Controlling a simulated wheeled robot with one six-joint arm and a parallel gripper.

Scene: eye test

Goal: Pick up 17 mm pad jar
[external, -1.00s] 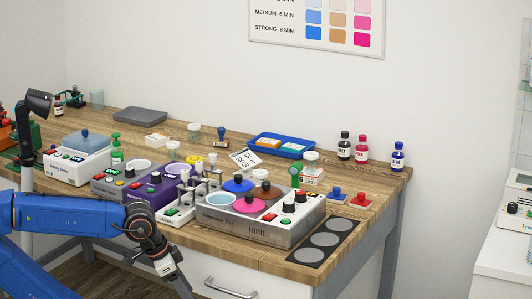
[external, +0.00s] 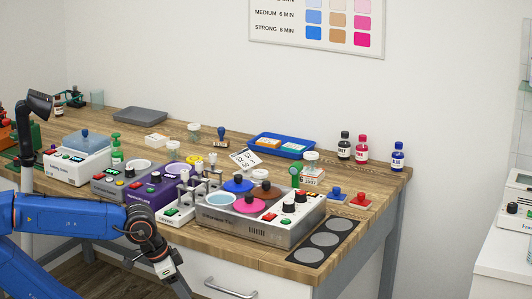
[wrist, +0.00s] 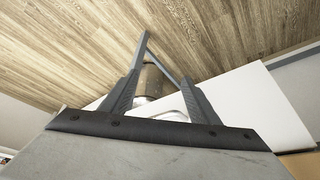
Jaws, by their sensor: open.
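Small clear jars stand on the wooden bench in the external view. One jar (external: 194,131) is at the back, left of the blue stamp. Another pale-lidded jar (external: 311,157) is right of the blue tray, above a small labelled box. A third small pale jar (external: 260,175) is behind the hotplate unit. Their labels are too small to tell which is the 17 mm pad jar. My gripper (external: 180,287) hangs low in front of the bench, well away from these jars. It is open; its fingers (wrist: 156,78) show in the wrist view, with an unclear metallic cylinder beyond them.
The hotplate unit (external: 265,228) and other devices line the bench's front. A blue tray (external: 262,138), dye bottles (external: 362,148) and stamps stand behind and right. A dark panel with round grey pads (external: 309,256) lies at the front right. A drawer handle (external: 230,289) juts out below.

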